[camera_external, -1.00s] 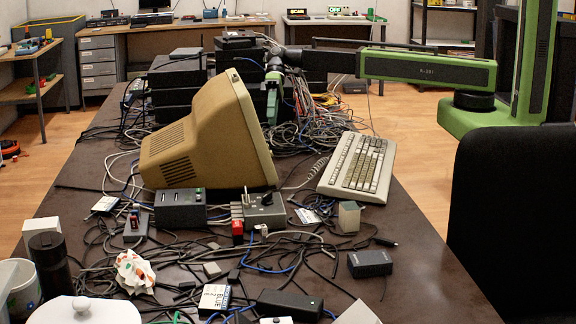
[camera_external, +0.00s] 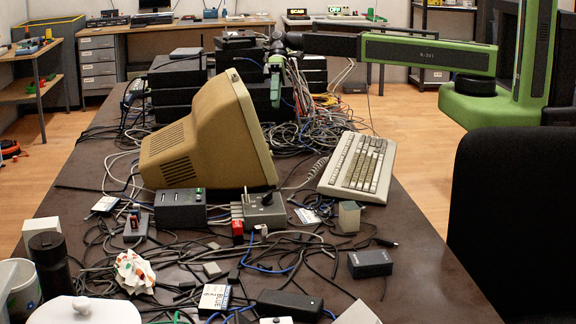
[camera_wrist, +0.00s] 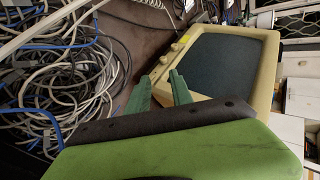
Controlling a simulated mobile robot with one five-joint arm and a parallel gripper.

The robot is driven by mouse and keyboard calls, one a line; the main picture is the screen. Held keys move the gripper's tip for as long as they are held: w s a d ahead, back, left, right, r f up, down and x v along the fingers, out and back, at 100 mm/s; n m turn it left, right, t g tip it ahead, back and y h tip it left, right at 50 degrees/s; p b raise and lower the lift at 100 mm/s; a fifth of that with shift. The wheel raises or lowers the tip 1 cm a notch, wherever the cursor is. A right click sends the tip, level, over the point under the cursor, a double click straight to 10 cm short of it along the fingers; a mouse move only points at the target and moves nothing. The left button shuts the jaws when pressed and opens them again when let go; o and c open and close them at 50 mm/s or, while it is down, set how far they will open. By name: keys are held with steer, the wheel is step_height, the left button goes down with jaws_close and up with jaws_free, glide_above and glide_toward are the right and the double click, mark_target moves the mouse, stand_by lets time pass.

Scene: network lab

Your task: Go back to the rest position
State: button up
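My gripper (camera_external: 275,103) hangs fingers-down over the far half of the long dark table, behind the beige monitor, at the end of my green and black arm. In the wrist view, my gripper's two green fingers (camera_wrist: 158,76) stand apart, with no object between them. The beige monitor (camera_external: 190,130) is tilted back on the table; its dark screen also shows in the wrist view (camera_wrist: 235,66), beyond the fingers. Stacked black network boxes (camera_external: 177,92) stand behind the monitor, close to my gripper.
Tangled cables (camera_external: 310,135) lie beside the boxes and in the wrist view (camera_wrist: 60,85). A keyboard (camera_external: 358,167) lies right of the monitor. Small devices and cables cover the near table. A black chair (camera_external: 515,220) stands at the right. Floor (camera_external: 415,125) right of the table is open.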

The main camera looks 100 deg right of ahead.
steer(key=s+a+f+n+g+h, duration=0.1)
steer(key=s+a+f+h, duration=0.3)
steer(key=a, duration=0.4)
steer(key=s+a+f+n+g+h, duration=0.1)
steer(key=s+a+f+n+h, duration=0.1)
steer(key=s+a+h, duration=0.3)
steer(key=s+a+f, duration=0.1)
steer(key=s+a, duration=0.1)
steer(key=a, duration=0.1)
steer(key=shift+s+a+f, duration=0.25)
steer(key=shift+s+f, duration=0.05)
steer(key=shift+f, duration=0.05)
stand_by(0.8)
